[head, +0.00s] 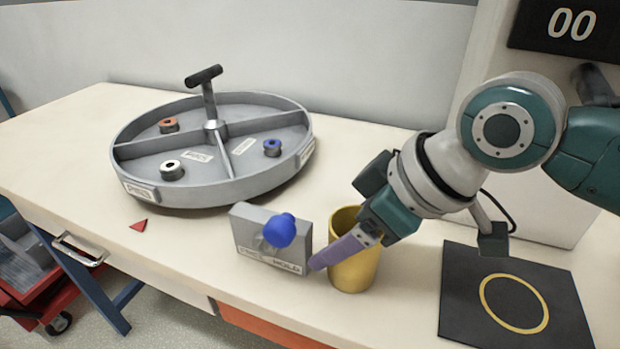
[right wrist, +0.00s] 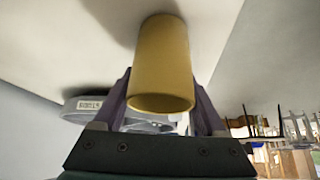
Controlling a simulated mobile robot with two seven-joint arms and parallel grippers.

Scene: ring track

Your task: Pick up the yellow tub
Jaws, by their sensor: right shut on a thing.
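The yellow tub (head: 354,270) stands upright near the front edge of the table, just right of the grey block with the blue knob. My right gripper (head: 338,252) comes in from the right and is shut on the tub, with one purple finger across its near left side. The right wrist view shows the tub (right wrist: 162,65) between both purple fingers (right wrist: 160,100). The far finger is hidden in the head view. I cannot tell whether the tub's base touches the table. My left gripper is not in view.
A grey round tray (head: 200,195) with dividers, a handle and small ringed pieces stands at the left. A grey block (head: 250,240) with a blue knob (head: 280,230) is close beside the tub. A black mat (head: 465,300) with a yellow ring lies at the right. A display (head: 570,25) reads 00.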

